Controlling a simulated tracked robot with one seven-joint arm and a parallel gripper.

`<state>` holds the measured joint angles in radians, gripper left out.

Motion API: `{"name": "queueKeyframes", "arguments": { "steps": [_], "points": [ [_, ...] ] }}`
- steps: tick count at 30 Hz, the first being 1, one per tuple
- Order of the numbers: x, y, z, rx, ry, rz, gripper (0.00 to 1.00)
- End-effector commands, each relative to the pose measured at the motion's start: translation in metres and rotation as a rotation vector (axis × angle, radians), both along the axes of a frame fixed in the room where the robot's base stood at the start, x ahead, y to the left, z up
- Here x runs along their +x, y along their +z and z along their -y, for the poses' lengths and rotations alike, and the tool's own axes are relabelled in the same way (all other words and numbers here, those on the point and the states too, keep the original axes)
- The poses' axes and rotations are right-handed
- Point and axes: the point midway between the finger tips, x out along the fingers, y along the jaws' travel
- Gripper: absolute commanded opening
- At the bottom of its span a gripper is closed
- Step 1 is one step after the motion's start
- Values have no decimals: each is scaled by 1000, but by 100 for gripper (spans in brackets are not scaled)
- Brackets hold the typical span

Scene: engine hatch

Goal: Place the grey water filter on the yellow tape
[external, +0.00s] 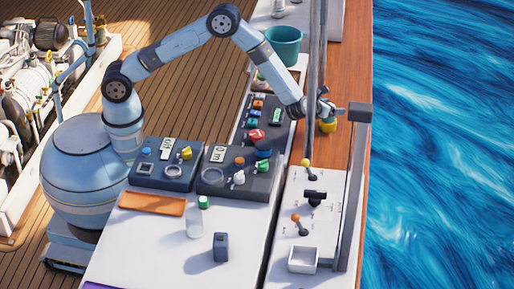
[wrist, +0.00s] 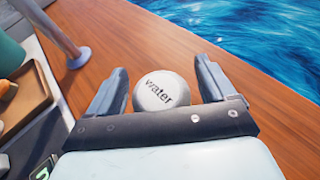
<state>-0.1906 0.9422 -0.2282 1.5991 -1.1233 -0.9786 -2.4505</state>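The water filter (wrist: 160,92), a pale grey round top with the word "water", is between the two fingers of my gripper (wrist: 162,88) in the wrist view. The fingers are apart, with a clear gap to the right finger and a narrow one to the left.
A metal post (wrist: 75,55) rises from the ledge at the left of the wrist view. A teal bucket (external: 284,45) and dark control panels (external: 240,172) are nearby. Water lies beyond the ledge's edge. The ledge (wrist: 240,85) right of my gripper is clear.

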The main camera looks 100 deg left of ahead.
Motion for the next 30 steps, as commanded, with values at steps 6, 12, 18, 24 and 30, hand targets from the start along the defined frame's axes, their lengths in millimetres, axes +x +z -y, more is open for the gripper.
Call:
{"name": "queueKeyframes", "arguments": {
  "steps": [6, 12, 18, 24, 30],
  "points": [
    [0, 0, 0, 0, 0, 0, 86],
    [-5, 6, 7, 0, -2, 1, 86],
    [-24, 19, 32, 1, -3, 1, 86],
    [-47, 34, 60, 0, -2, 0, 86],
    [-62, 44, 79, 1, -1, 1, 86]
  ]
}}
